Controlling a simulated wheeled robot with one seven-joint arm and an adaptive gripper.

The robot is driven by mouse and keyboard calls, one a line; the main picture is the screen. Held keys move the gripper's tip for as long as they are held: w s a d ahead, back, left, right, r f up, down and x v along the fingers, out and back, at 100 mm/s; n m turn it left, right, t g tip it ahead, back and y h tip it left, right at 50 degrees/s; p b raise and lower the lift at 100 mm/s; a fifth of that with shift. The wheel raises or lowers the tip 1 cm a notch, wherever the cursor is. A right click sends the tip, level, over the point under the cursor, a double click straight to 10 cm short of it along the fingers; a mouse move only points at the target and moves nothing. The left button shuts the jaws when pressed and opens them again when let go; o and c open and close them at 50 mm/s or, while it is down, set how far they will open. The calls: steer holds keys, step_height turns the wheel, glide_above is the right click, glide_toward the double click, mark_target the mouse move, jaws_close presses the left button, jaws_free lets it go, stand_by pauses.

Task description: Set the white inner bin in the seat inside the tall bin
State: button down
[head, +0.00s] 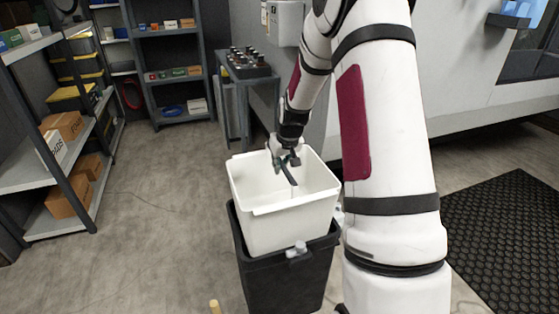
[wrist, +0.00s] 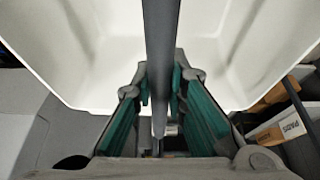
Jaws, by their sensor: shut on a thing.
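The white inner bin (head: 285,215) is upright over the tall dark bin (head: 285,285) in the head view. Most of its body stands above the dark rim, and its lower edge is hidden behind that rim. I cannot tell how deep it sits, and the seat inside is hidden. My gripper (head: 285,160) is over the white bin's far side, shut on its dark handle bar. In the wrist view the bar runs between the green-padded fingers (wrist: 160,105), with the white bin's inside (wrist: 90,50) beyond.
Light grey clips (head: 297,250) sit on the tall bin's rim. A shelf rack with boxes (head: 65,160) stands at left, and a small table with dark items (head: 248,70) stands behind. A black mat (head: 505,235) lies at right.

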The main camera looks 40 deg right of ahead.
steer(key=shift+f+b, duration=4.7)
steer(key=shift+f, duration=3.35)
steer(key=shift+s+f, duration=0.1)
steer(key=shift+f, duration=0.1)
steer(key=shift+f+b, duration=0.15)
steer(key=shift+b, duration=0.2)
steer(key=shift+f, duration=0.35)
steer(key=shift+f+b, duration=0.3)
steer(key=shift+b, duration=0.2)
steer(key=shift+f, duration=0.3)
steer(key=shift+f+b, duration=0.15)
steer(key=shift+b, duration=0.15)
steer(key=c, duration=1.5)
jaws_free()
steer(key=shift+c, duration=0.2)
